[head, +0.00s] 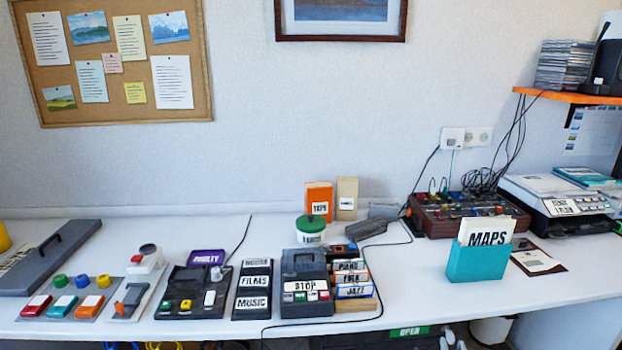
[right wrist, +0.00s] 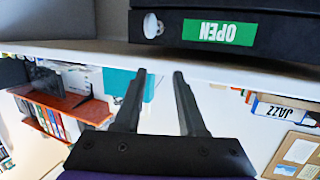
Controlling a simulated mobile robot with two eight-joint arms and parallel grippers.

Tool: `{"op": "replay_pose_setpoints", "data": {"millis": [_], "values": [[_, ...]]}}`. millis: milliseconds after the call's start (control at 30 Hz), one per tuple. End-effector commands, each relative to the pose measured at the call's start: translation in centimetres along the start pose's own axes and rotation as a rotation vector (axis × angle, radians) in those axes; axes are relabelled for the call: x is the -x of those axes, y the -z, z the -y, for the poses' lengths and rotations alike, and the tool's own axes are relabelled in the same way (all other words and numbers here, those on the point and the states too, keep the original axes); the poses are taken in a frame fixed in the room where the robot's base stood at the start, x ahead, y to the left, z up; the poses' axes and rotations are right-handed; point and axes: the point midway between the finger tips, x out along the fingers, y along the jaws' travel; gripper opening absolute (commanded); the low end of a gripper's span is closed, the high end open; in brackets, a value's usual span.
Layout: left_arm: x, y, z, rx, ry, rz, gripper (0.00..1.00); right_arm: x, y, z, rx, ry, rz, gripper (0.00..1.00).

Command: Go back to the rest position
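My right gripper (right wrist: 159,75) shows in the right wrist view with its two dark fingers apart and nothing between them. That view is upside down, and the fingers reach toward the white table edge (right wrist: 200,66). A dark unit with a green OPEN label (right wrist: 220,32) is near the fingertips, apart from them. The same OPEN label (head: 408,331) shows below the table's front edge in the head view. My right gripper is not clear in the head view. My left gripper is in neither view.
The white table (head: 380,270) carries button panels, a STOP device (head: 305,285), a teal MAPS box (head: 480,262), a dark red control box (head: 463,213) and a printer (head: 560,205). Cables run over the table and its front edge. The wall behind has a corkboard (head: 110,110).

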Motion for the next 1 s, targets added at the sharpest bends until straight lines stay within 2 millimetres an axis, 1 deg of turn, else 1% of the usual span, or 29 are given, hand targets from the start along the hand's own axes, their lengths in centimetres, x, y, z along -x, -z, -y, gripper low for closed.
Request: {"op": "replay_pose_setpoints", "data": {"millis": [33, 167, 200, 267, 433, 500, 600, 800, 867, 900, 1000], "values": [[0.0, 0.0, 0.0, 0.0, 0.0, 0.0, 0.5, 1.6, 0.2, 0.9, 0.004, -0.006, 0.059, 0.4], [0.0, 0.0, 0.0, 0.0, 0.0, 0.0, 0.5, 5.9, -0.5, 2.5, 0.023, -0.018, 0.229, 0.4], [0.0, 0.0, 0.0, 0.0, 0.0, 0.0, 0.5, 7.5, -0.9, 3.1, 0.031, -0.016, 0.282, 0.4], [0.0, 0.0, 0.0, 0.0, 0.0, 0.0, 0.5, 10.0, -1.6, 3.8, 0.043, -0.01, 0.364, 0.4], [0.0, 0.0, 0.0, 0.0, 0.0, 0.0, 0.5, 17.8, -4.4, 5.7, 0.089, 0.033, 0.596, 0.4], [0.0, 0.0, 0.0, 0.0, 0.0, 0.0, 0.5, 21.0, -5.6, 6.2, 0.108, 0.058, 0.681, 0.4], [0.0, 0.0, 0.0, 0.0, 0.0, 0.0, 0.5, 24.9, -7.1, 6.8, 0.133, 0.095, 0.785, 0.4], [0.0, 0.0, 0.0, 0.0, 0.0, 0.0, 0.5, 31.8, -9.9, 7.6, 0.181, 0.173, 0.956, 0.4], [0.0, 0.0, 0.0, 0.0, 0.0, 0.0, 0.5, 33.7, -10.6, 7.7, 0.194, 0.197, 1.002, 0.4], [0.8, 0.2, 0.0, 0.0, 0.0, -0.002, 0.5, 34.5, -10.1, 7.7, 0.2, 0.205, 1.015, 0.4], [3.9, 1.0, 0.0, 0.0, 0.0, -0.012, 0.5, 35.0, -6.9, 7.7, 0.196, 0.201, 0.999, 0.4]]}}
